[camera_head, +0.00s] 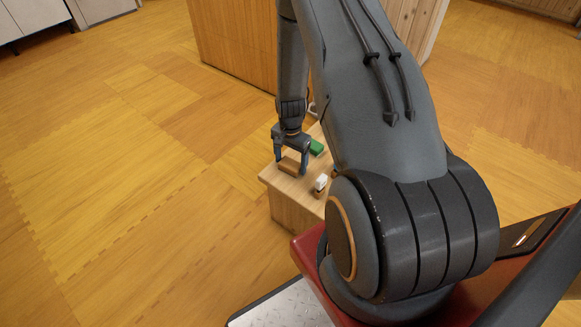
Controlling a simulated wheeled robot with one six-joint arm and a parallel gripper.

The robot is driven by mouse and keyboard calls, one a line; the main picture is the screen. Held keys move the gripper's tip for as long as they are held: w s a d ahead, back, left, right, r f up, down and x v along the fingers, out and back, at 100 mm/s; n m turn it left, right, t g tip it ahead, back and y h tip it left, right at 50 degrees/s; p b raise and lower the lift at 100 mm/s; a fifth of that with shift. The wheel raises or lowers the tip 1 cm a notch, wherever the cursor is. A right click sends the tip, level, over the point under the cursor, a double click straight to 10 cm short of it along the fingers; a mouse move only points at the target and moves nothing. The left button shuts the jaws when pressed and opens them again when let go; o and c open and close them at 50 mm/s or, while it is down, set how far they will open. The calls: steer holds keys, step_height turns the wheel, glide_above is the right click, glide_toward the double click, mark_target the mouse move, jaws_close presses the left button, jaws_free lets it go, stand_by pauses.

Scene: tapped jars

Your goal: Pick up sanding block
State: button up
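A brown block (289,166), which looks like the sanding block, lies on the small wooden table (268,181) near its left end. My gripper (291,167) points down over it, with its two fingers spread wide on either side of the block. The fingertips are close to the block's height. The gripper looks open, and I see no clear contact between the fingers and the block. My arm hides the right part of the table.
A green block (317,147) lies behind and right of the gripper, close to the right finger. A small white and brown object (321,184) stands at the table's front right. A large wooden cabinet (235,45) stands behind. The floor to the left is clear.

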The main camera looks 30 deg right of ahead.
mark_target(291, 163)
steer(key=c, duration=0.7)
step_height(291, 163, up, 10)
steer(key=shift+p, duration=0.65)
steer(key=shift+o, duration=0.5)
